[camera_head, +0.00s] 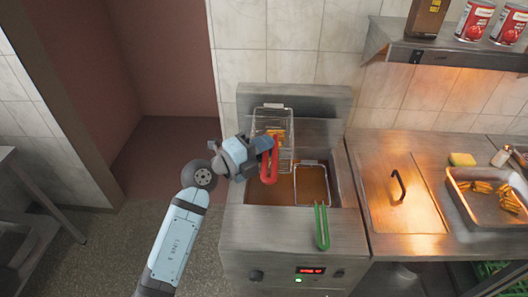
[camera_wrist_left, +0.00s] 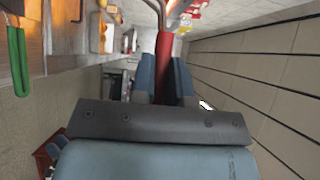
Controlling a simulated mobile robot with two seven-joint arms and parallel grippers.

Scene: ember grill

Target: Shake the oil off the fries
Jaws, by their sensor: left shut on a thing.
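My left gripper (camera_head: 262,148) is shut on the red handle (camera_head: 271,166) of a wire fry basket (camera_head: 272,125). The basket is raised at the back of the fryer (camera_head: 297,228), above the oil, with golden fries (camera_head: 276,134) inside. In the left wrist view the red handle (camera_wrist_left: 165,62) sits between my gripper's fingers (camera_wrist_left: 162,80). A second basket with a green handle (camera_head: 321,228) sits in the right part of the oil (camera_head: 312,186). The green handle also shows in the left wrist view (camera_wrist_left: 17,60). My right gripper is not in view.
Right of the fryer is a steel counter with a lid (camera_head: 405,205) and a metal tray (camera_head: 474,214) holding fries. A yellow sponge (camera_head: 462,159) lies behind the tray. A shelf (camera_head: 440,52) with red cans (camera_head: 474,20) hangs above.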

